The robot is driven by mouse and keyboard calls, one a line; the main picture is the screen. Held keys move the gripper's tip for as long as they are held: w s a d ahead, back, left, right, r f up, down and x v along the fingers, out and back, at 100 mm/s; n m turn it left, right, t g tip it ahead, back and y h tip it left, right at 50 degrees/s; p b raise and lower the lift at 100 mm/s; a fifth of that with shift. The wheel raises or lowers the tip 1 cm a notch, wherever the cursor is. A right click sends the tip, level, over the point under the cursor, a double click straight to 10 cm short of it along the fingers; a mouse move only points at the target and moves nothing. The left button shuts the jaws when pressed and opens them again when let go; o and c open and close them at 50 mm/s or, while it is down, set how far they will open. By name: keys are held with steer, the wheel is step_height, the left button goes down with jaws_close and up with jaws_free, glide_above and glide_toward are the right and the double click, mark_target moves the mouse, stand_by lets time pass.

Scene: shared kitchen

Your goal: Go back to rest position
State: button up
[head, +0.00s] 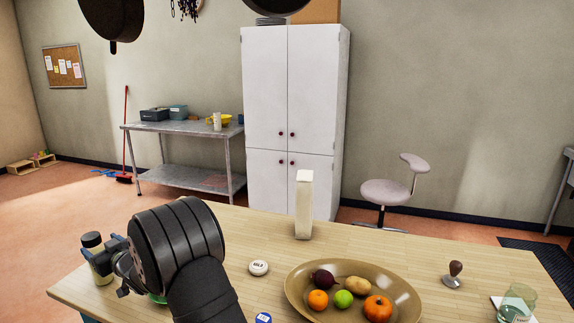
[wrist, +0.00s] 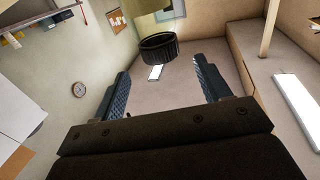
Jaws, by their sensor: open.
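My gripper (head: 104,251) is at the left end of the wooden table in the head view, partly hidden behind my dark arm. A small jar with a dark lid (head: 92,240) and a pale yellowish body stands by its fingers. In the wrist view the two ridged fingers of my gripper (wrist: 163,82) are spread apart with nothing clamped between them. A dark ribbed lid (wrist: 158,48) shows beyond the fingertips, apart from them. It looks like the jar's lid, seen upside down.
The wooden table (head: 400,250) holds a white carton (head: 304,205), a round white tin (head: 258,268), a bowl (head: 295,288) of fruit and vegetables, a stamp (head: 453,275) and a glass (head: 517,303). A green thing (head: 157,298) is mostly hidden by my arm. Pans hang above.

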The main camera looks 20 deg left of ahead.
mark_target(88, 234)
steer(key=x, duration=0.9)
steer(key=shift+f, duration=0.15)
step_height(88, 234, up, 21)
steer(key=w+d+r+m+t+h, duration=0.1)
steer(key=w+d+r+m+t, duration=0.1)
steer(key=w+d, duration=0.4)
steer(key=w+d+r+m+t+h, duration=0.1)
steer(key=w+d+r+t, duration=0.2)
steer(key=w+d, duration=0.4)
steer(key=d, duration=0.8)
steer(key=shift+r+m+t, duration=0.3)
steer(key=shift+r+m, duration=0.1)
